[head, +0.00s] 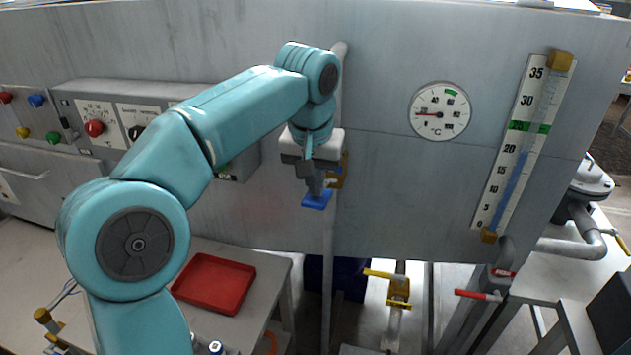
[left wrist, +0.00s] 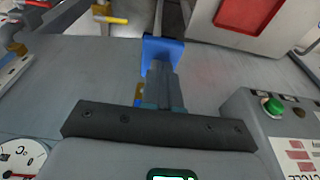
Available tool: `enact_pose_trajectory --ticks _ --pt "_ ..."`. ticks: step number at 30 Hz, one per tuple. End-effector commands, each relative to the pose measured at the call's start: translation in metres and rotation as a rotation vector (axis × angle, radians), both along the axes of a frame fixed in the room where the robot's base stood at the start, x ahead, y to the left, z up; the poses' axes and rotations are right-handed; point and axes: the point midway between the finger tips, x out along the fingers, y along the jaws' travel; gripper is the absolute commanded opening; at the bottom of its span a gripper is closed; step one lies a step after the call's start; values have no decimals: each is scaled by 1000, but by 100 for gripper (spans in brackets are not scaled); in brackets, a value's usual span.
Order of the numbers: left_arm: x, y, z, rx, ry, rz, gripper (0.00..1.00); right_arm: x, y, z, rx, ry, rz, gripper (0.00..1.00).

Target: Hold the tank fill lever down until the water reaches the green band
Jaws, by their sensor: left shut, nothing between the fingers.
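The tank fill lever has a blue paddle (head: 317,203) on a brass valve (head: 340,172) at the panel's vertical pipe. My left gripper (head: 315,190) is shut and empty, with its fingertips at the top of the paddle; they look to be touching it. In the left wrist view, the closed fingers (left wrist: 160,75) reach to the blue paddle (left wrist: 162,48) and hide part of it. The tilted level gauge (head: 507,180) stands at the right. Its blue water column (head: 514,178) ends near the 20 mark, below the green band (head: 542,128). My right gripper is not in view.
A round temperature dial (head: 440,112) is on the panel between lever and gauge. A control box with knobs (head: 95,128) is at the left. A red tray (head: 214,283) lies on the bench below. A yellow-handled valve (head: 398,290) and red-handled valve (head: 480,295) sit lower down.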

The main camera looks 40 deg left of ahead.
Motion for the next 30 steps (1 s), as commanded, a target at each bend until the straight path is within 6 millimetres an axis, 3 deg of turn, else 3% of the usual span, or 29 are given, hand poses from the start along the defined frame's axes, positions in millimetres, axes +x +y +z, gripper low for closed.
enact_pose_trajectory --ticks 5,14,24,30 --pt "0 0 -1 2 -4 0 0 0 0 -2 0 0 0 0" --pt "-4 -3 -12 37 -69 -1 0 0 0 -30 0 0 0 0" --pt "-13 -8 -40 137 -251 -3 0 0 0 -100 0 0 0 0" --pt "-16 -9 -48 198 -359 -3 0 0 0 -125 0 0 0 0"
